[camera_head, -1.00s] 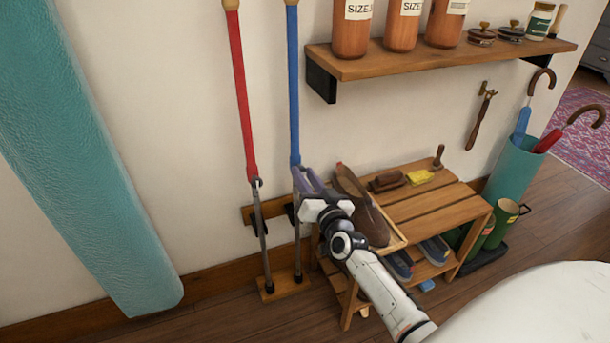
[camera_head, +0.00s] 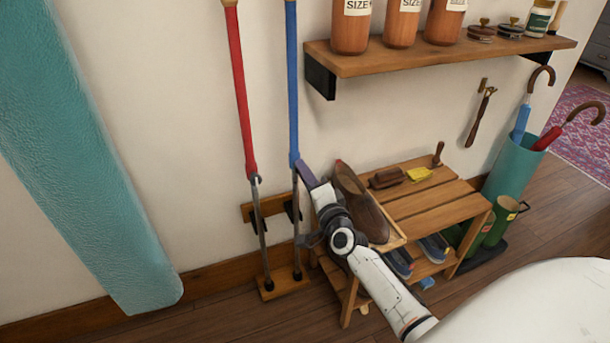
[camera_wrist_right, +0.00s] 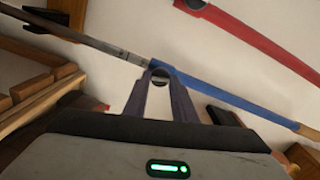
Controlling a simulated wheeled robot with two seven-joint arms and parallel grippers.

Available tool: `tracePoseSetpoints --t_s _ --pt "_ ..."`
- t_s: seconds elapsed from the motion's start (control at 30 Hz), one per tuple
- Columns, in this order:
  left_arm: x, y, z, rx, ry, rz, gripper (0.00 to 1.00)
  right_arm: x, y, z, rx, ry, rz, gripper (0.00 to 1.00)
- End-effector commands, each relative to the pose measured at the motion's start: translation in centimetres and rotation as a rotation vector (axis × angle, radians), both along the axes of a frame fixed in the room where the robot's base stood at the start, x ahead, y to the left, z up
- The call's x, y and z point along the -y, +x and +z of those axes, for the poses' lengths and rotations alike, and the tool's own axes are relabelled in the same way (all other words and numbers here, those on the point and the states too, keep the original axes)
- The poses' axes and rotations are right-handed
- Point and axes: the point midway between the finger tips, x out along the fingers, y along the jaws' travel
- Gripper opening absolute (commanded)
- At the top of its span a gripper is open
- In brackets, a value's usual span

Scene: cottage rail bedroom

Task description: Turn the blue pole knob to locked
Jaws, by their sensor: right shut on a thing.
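The blue pole (camera_head: 292,90) stands upright against the wall, with a grey lower shaft below its blue sleeve. Its small dark round knob (camera_wrist_right: 160,76) sits at the lower end of the blue sleeve. In the head view the knob is hidden behind my fingers. My right gripper (camera_head: 301,168) reaches the pole from the lower right. In the right wrist view the gripper (camera_wrist_right: 159,82) has its two purple-grey fingers shut on the knob, one on each side. The knob's lock marking cannot be read. My left gripper is not in view.
A red pole (camera_head: 242,90) stands close left of the blue one, both in a wooden rack (camera_head: 283,287). A wooden shoe bench (camera_head: 430,200) with a brown shoe (camera_head: 360,207) is close right of my gripper. A shelf (camera_head: 440,52) hangs above. A teal padded panel (camera_head: 90,150) is left.

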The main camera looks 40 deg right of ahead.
Motion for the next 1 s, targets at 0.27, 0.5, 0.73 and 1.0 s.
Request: tracePoseSetpoints --t_s 0.27,0.5,0.73,1.0 --pt "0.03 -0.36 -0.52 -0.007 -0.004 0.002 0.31 0.01 0.0 -0.07 0.042 0.17 -0.001 0.02" --pt "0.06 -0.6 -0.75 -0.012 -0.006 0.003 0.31 0.02 0.0 -0.07 0.06 0.245 -0.001 0.02" --pt "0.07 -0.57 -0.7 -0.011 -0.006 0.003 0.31 0.01 0.0 -0.05 0.065 0.264 -0.001 0.02" --pt "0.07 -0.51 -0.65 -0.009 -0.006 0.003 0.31 0.0 0.01 -0.03 0.065 0.264 -0.001 0.02"
